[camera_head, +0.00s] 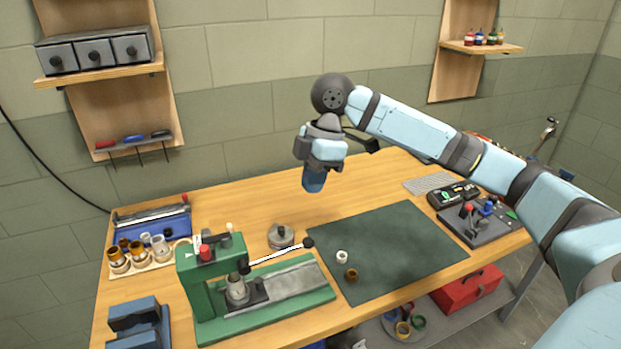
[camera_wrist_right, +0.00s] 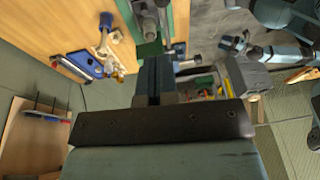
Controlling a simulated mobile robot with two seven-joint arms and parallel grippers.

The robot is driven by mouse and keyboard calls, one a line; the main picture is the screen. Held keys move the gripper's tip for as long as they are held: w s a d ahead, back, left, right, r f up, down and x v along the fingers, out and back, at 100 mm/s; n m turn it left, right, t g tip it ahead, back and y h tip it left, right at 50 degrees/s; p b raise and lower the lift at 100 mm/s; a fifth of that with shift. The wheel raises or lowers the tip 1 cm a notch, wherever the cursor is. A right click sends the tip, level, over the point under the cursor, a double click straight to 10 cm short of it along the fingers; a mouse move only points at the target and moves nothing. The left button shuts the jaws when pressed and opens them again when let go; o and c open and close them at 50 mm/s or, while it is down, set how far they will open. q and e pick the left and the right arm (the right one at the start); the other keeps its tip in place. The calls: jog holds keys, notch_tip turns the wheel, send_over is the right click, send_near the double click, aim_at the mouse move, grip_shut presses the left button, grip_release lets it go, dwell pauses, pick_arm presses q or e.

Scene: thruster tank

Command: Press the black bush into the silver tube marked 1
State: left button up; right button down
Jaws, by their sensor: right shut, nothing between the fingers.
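A green press (camera_head: 208,285) stands at the front left of the bench. A silver tube (camera_head: 237,291) stands upright on its bed under a dark part; whether this dark part is the ram or the black bush I cannot tell. No mark 1 is readable. The press lever's black knob (camera_head: 308,243) points right. My right gripper (camera_head: 313,183) is shut and empty, pointing down in the air above the back of the bench, apart from the press. Its fingers also show in the right wrist view (camera_wrist_right: 153,78). My left gripper is out of view.
A tray (camera_head: 150,266) with several brown and silver tubes lies left of the press. A white ring (camera_head: 342,257) and a brown ring (camera_head: 351,274) lie on the dark green mat (camera_head: 410,250). A round grey piece (camera_head: 281,238) stands behind the lever. The mat's right side is clear.

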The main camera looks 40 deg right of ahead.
aim_at(309, 238)
jog(key=x, duration=0.9)
jog(key=shift+s+d+f, duration=0.25)
jog(key=shift+d+f, duration=0.05)
jog(key=shift+f, duration=0.1)
jog(key=shift+s+f, duration=0.1)
jog(key=shift+f, duration=0.4)
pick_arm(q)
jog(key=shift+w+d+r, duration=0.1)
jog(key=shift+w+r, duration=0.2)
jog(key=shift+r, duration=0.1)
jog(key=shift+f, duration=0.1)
pick_arm(e)
jog(key=shift+s+d+f+p, duration=0.15)
jog(key=shift+f+p, duration=0.3)
jog(key=shift+p, duration=0.45)
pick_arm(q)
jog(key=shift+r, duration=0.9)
pick_arm(e)
jog(key=shift+s+f+y, duration=0.1)
jog(key=shift+f+y, duration=0.2)
jog(key=shift+f, duration=0.05)
